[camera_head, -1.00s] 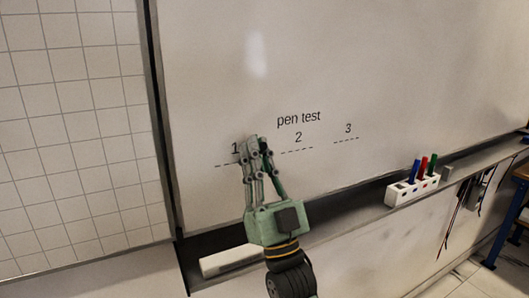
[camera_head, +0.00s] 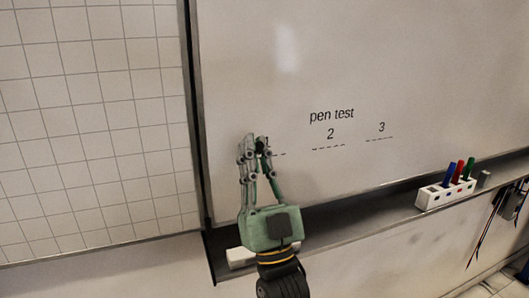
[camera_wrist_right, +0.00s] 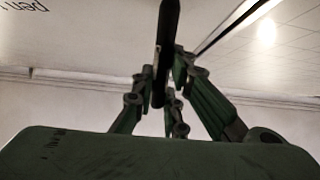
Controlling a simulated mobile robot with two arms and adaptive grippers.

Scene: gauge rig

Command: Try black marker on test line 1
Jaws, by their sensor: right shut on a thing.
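My right gripper (camera_head: 253,146) is in front of the whiteboard at test line 1. It is shut on the black marker (camera_wrist_right: 168,30), a dark stick that runs up between the fingers in the right wrist view. In the head view the marker shows only as a small dark part by the fingertips. Only the right end of test line 1 (camera_head: 279,154) shows; its number and the rest are behind the gripper. I cannot tell whether the marker's tip touches the board. My left gripper is not in view.
The whiteboard (camera_head: 420,60) carries the words "pen test" and lines 2 (camera_head: 328,149) and 3 (camera_head: 379,139).

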